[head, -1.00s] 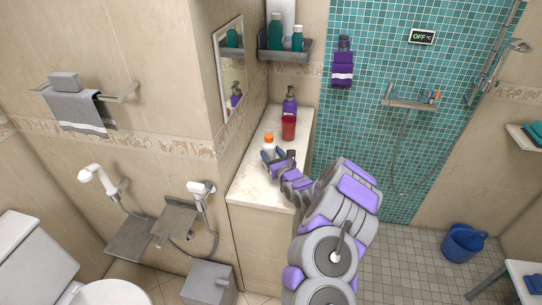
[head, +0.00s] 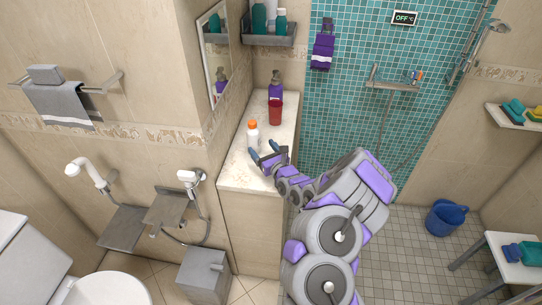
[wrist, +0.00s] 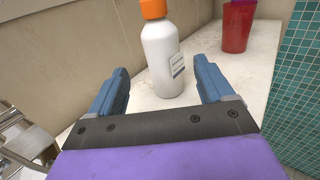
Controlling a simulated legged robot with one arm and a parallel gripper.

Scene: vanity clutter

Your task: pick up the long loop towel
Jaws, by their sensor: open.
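My gripper (head: 264,150) is open and empty above the near part of the counter. In the wrist view its blue fingers (wrist: 160,66) stand apart, with a white bottle beyond the gap. A grey towel (head: 62,105) hangs over the wall rail at the left. I cannot tell for sure which one is the long loop towel. Neither towel shows in the wrist view.
The white bottle with orange cap (head: 252,136), a red cup (head: 275,112) and a purple pump bottle (head: 275,84) stand on the counter (head: 233,172). A shelf (head: 268,40) with bottles hangs above. A blue bucket (head: 446,218) and a stool (head: 497,256) stand at the right; floor between is clear.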

